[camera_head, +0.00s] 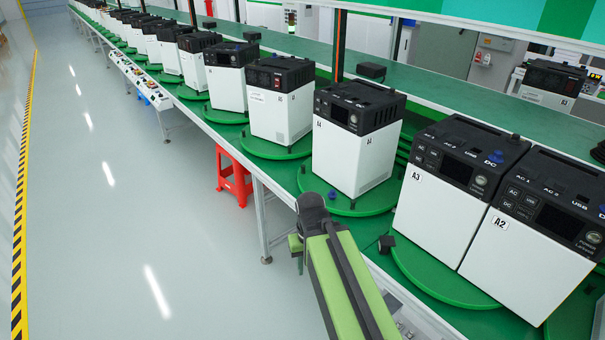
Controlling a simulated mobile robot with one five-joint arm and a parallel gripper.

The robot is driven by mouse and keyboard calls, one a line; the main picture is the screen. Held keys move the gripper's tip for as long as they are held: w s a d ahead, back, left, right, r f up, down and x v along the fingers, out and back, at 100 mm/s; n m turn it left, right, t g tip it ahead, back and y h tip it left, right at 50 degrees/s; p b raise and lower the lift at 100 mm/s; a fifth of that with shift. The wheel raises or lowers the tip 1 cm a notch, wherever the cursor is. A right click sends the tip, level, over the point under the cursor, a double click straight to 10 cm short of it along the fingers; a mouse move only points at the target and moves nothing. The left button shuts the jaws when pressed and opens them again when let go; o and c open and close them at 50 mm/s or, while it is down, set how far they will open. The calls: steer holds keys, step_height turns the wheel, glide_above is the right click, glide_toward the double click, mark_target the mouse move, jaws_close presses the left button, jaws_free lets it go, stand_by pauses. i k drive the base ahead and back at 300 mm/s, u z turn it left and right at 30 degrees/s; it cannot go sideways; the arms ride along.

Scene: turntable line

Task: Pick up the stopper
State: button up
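No part in view is labelled as a stopper. A small black block (386,243) sits at the line's front edge, beside the green turntable under the A3 unit; it may be the stopper, but I cannot tell for sure. Small dark pegs, such as one with a blue tint (331,195), stand on the rims of other turntables. My green arm rises from the bottom of the view to a dark joint, left of the black block and apart from it in the picture. My gripper's fingers are not visible.
White-and-black units A3 (440,212), A2 (527,237) and A4 (352,155) stand on green turntables, with several more in a row beyond. More black blocks (371,71) lie on the back ledge. A red stool (233,177) stands under the line. The left floor is clear.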

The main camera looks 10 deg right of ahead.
mark_target(331, 195)
steer(key=u, duration=0.45)
steer(key=i, duration=1.3)
steer(key=u, duration=0.25)
steer(key=k, duration=0.85)
steer(key=u, duration=0.2)
steer(key=i, duration=0.85)
steer(key=z, duration=0.05)
